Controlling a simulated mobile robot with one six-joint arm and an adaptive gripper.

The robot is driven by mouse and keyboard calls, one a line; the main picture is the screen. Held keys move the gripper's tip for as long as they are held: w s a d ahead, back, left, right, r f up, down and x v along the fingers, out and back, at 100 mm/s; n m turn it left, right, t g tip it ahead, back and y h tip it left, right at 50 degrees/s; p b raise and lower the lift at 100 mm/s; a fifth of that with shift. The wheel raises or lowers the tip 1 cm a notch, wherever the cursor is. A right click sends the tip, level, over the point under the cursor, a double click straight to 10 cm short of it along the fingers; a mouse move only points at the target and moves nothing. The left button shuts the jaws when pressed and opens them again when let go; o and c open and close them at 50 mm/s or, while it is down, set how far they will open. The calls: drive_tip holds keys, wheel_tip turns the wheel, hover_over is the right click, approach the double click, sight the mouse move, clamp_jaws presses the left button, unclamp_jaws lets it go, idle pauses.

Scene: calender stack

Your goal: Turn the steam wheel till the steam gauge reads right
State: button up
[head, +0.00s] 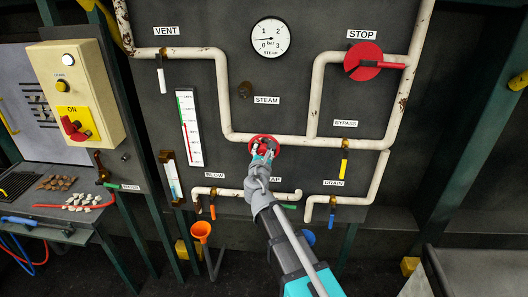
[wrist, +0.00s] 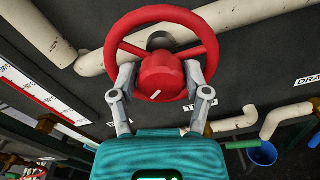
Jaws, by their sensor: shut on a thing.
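The red steam wheel (head: 264,141) sits on the white pipe under the STEAM label (head: 266,100). In the wrist view the wheel (wrist: 207,40) shows large, with a round red hub (wrist: 160,76) that bears a white mark. My gripper (head: 261,152) reaches it from below; in the wrist view its two fingers (wrist: 160,82) are shut on the hub, one on each side. The steam gauge (head: 269,38) is a white round dial marked in bar, above the wheel. Its needle points left, a little above 0 and near the 1 mark.
Yellow BYPASS (head: 344,163) and blue DRAIN (head: 332,219) handles lie right of my arm. White pipes run around the wheel.

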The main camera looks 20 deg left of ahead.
drive_tip(key=n, duration=0.4)
drive_tip(key=shift+w+a+r+n, duration=0.1)
drive_tip(key=shift+w+a+n, duration=0.05)
drive_tip(key=shift+w+n, duration=0.2)
drive_tip(key=shift+n, duration=1.85)
drive_tip(key=shift+c, duration=0.2)
drive_tip(key=o, duration=1.1)
drive_tip(key=shift+f, duration=0.2)
drive_tip(key=shift+s, duration=0.15)
drive_tip(key=shift+v, duration=5.9)
